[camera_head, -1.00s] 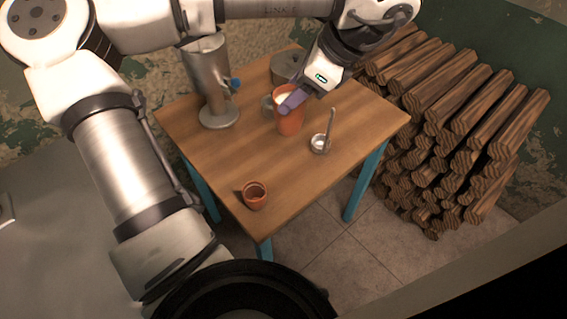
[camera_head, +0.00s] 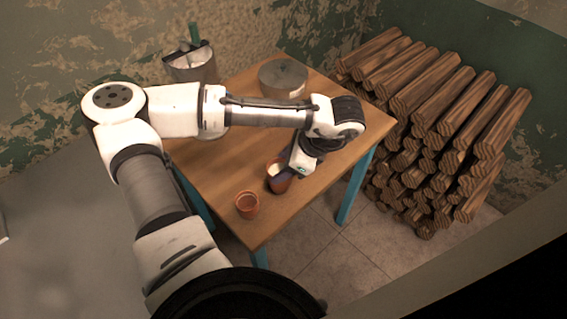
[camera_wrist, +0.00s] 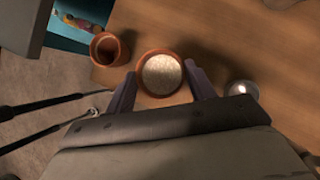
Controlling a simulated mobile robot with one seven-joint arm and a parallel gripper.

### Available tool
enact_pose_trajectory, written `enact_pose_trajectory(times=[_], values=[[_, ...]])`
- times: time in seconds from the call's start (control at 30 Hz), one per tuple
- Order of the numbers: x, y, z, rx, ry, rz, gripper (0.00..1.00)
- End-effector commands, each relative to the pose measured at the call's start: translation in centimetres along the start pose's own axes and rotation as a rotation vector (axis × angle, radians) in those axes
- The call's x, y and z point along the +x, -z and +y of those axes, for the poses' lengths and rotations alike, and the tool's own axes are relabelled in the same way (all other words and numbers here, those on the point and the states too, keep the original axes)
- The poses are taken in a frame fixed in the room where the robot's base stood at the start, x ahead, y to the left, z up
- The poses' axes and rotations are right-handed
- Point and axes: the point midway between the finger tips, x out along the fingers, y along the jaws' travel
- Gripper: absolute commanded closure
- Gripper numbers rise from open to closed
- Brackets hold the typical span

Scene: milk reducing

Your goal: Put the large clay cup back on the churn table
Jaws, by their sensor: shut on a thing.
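The large clay cup (camera_head: 277,186) is orange-brown and filled with a pale, milky content. It is upright near the front right part of the wooden churn table (camera_head: 240,172). In the wrist view the cup (camera_wrist: 161,96) sits between both purple fingers. My gripper (camera_wrist: 160,72) is shut on the cup's sides. I cannot tell whether the cup's base touches the tabletop. In the head view my gripper (camera_head: 279,174) partly covers the cup.
A smaller, empty-looking clay cup (camera_head: 247,206) stands left of the large one, near the front corner. A metal churn (camera_head: 190,65) and a grey pot (camera_head: 283,78) stand at the back. A small round metal vessel (camera_wrist: 241,90) is at right in the wrist view. Stacked logs (camera_head: 430,130) lie right of the table.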

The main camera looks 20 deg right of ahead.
Motion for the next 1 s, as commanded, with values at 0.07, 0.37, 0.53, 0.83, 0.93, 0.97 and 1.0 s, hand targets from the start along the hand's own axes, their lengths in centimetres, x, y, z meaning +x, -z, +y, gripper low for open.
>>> enact_pose_trajectory(times=[0.07, 0.37, 0.53, 0.83, 0.93, 0.97, 1.0], values=[[0.48, 0.34, 0.02, 0.0, 0.0, 0.001, 0.93], [0.73, 0.46, -0.01, -0.001, 0.001, 0.001, 0.93], [0.97, 0.6, 0.0, -0.001, 0.0, 0.001, 0.39], [0.96, 0.59, 0.0, -0.001, 0.0, 0.0, 0.24], [0.86, 0.52, -0.01, -0.001, 0.0, 0.0, 0.24], [0.74, 0.43, -0.01, -0.001, 0.001, 0.0, 0.24], [0.48, 0.26, -0.02, -0.001, 0.001, 0.0, 0.24]])
